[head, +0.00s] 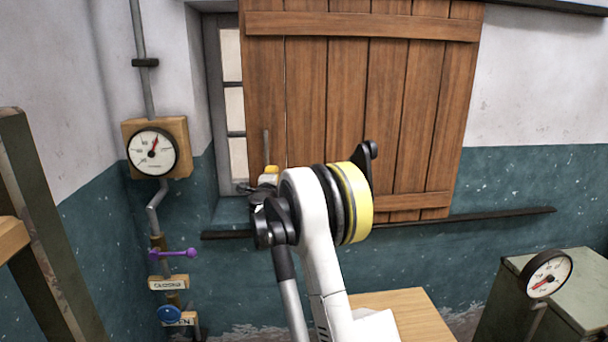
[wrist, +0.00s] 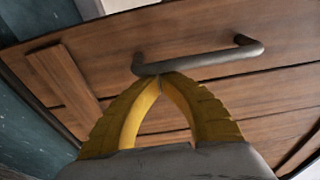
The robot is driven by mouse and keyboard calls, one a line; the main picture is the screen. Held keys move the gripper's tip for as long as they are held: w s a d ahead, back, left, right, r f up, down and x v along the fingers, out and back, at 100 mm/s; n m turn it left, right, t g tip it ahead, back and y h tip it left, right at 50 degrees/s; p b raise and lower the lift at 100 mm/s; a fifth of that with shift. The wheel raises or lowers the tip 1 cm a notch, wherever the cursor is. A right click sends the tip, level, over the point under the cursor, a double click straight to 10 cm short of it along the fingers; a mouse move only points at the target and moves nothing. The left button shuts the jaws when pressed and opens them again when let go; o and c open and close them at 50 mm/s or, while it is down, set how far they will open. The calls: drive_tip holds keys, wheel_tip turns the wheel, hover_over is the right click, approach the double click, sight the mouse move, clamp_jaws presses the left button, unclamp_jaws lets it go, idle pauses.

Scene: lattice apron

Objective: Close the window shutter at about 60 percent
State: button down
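The wooden plank shutter (head: 405,100) hangs over the window (head: 233,105) and its right side lies over bare wall. A strip of window panes shows at its left edge. A grey bar handle (head: 266,148) stands upright near the shutter's left edge; the handle (wrist: 205,60) also shows in the wrist view. My gripper (head: 269,170) is at the handle's lower part, mostly hidden by my arm. In the wrist view my gripper's yellow fingertips (wrist: 160,75) meet right beside the bar, near one end. I cannot tell whether they touch it.
A dark rail (head: 480,217) runs along the wall below the shutter. At left are a gauge (head: 153,151), a pipe with a purple lever (head: 173,253) and a blue knob (head: 169,314). A wooden surface (head: 405,312) and a green cabinet with a gauge (head: 547,275) stand at lower right.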

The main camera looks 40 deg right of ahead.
drive_tip(key=w+a, duration=0.5)
drive_tip(key=a, duration=0.3)
drive_tip(key=w+a, duration=0.5)
drive_tip(key=a, duration=0.2)
drive_tip(key=shift+w+a, duration=0.3)
drive_tip(key=shift+a, duration=0.1)
